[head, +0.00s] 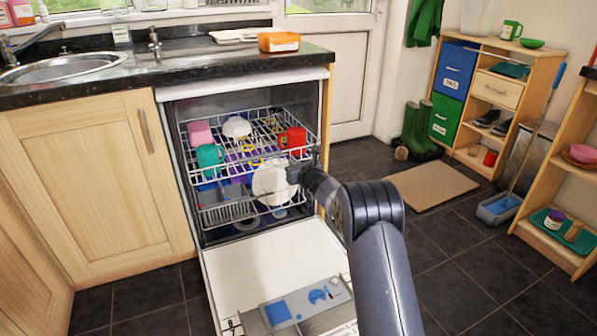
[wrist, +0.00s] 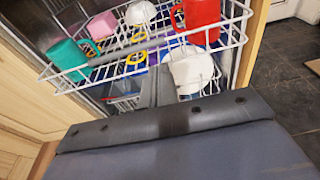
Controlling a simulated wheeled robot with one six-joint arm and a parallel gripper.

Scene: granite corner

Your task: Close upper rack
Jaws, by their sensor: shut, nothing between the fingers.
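The upper rack (head: 226,155) of the dishwasher is a white wire basket, pulled part of the way out over the open door. It holds a pink cup (head: 200,133), a teal mug (head: 210,156), a red mug (head: 292,140) and a white bowl (head: 237,127). The rack also shows across the top of the wrist view (wrist: 110,68). My gripper (head: 296,173) is shut and empty at the front right of the rack, in front of a white plate (head: 270,182). In the wrist view my gripper (wrist: 158,85) appears near the rack's front wires; contact cannot be told.
The dishwasher door (head: 275,262) lies open below the rack. A lower rack with dishes is partly hidden behind the upper one. Wooden cabinets (head: 100,190) stand to the left, and the dark countertop (head: 150,62) is above.

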